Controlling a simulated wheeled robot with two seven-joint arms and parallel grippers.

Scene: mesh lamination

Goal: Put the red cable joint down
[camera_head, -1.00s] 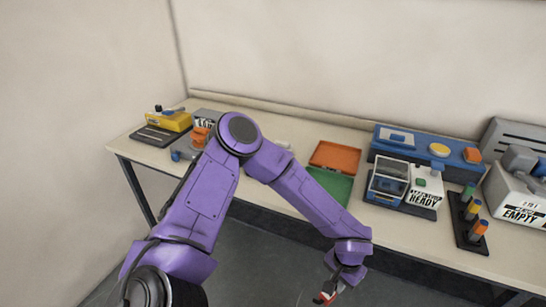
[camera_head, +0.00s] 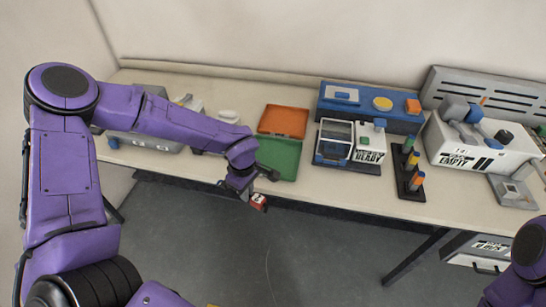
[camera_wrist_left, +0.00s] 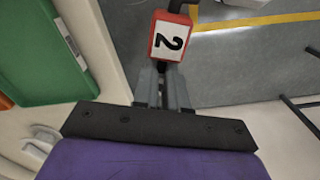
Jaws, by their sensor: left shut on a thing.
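The red cable joint (camera_head: 259,201) is a small red block with a white face, and it shows a black "2" in the left wrist view (camera_wrist_left: 169,37). My left gripper (camera_head: 249,195) is shut on it. In the head view it holds the joint off the table's front edge, over the floor, just in front of the green tray (camera_head: 279,157). A dark stub stands out of the joint's far end in the wrist view. Part of my right arm shows at the lower right, but its gripper is out of view.
An orange tray (camera_head: 283,121) lies behind the green one on the long table (camera_head: 330,185). To the right stand a blue machine (camera_head: 365,118), a unit marked "READY" (camera_head: 369,156), a rack of coloured cylinders (camera_head: 410,180) and a white machine marked "EMPTY" (camera_head: 458,160).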

